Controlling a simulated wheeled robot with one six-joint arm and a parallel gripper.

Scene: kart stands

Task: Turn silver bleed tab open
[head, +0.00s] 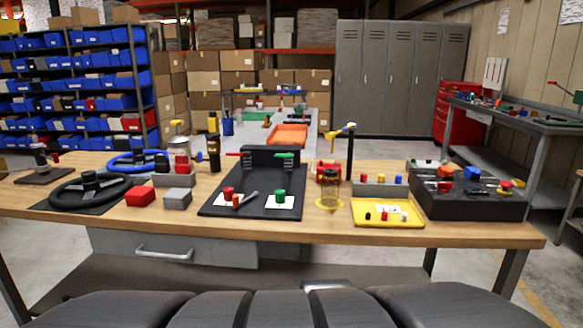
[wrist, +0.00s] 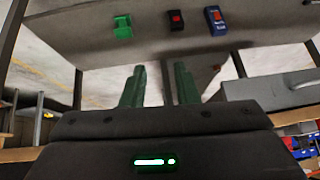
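I cannot clearly pick out a silver bleed tab in either view. Small fittings that could carry it include a silver canister (head: 181,148) at the left of the bench and a black post with a yellow-and-blue top (head: 350,150) right of centre.
The wooden workbench (head: 330,232) also bears steering wheels (head: 90,190), a black board (head: 250,205), a yellow tray (head: 388,222) and a black box (head: 470,205). A grey drawer (head: 170,247) hangs below. The wrist view shows a grey surface (wrist: 150,50) with several small coloured items.

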